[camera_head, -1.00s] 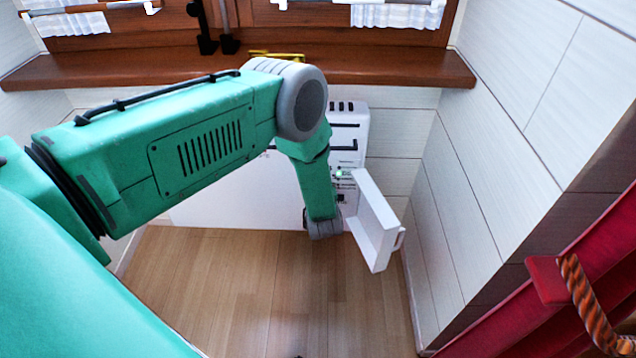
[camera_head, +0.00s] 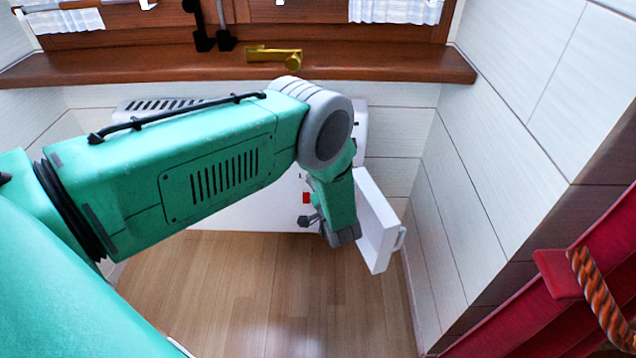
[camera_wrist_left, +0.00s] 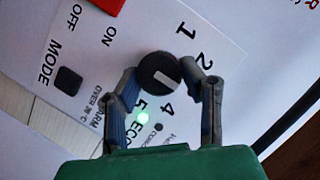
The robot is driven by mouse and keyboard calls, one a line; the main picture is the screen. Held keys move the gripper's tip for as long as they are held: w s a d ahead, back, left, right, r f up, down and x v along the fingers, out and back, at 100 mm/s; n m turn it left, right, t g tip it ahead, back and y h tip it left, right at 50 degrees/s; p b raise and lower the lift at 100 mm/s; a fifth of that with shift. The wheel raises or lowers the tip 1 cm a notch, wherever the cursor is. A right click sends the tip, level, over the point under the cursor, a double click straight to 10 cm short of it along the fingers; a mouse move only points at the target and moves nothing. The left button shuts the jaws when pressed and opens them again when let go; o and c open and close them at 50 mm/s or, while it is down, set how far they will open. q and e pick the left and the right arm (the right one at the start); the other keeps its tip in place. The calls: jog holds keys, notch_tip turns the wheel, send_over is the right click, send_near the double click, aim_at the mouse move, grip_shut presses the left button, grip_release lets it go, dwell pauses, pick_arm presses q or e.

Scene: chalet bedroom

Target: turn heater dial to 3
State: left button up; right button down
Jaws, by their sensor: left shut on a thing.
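The white heater (camera_head: 250,212) stands below the window sill, partly hidden by my left arm. In the left wrist view, its control panel (camera_wrist_left: 215,45) shows a round dark dial (camera_wrist_left: 160,73) with a light pointer mark. The numbers 1, 2, 4 and 5 show around the dial; 3 cannot be seen, and my right-hand finger covers part of that side. The pointer's exact setting is hard to tell. My left gripper (camera_wrist_left: 160,80) has a finger on each side of the dial and is shut on it. In the head view the dial is hidden. My right gripper is out of view.
The heater's white cover flap (camera_head: 378,225) stands open just right of my left wrist. A red switch (camera_head: 306,197) shows left of the wrist. The wooden sill (camera_head: 400,68) is above, a white wall (camera_head: 480,160) at right. The floor (camera_head: 250,290) in front is clear.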

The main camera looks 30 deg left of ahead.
pick_arm(q)
jog(key=shift+s+d+f, duration=0.1)
jog(key=shift+d+f, duration=0.1)
jog(key=o, duration=1.1)
jog(key=shift+o, duration=0.2)
jog(key=shift+r, duration=0.1)
jog(key=v, duration=1.2)
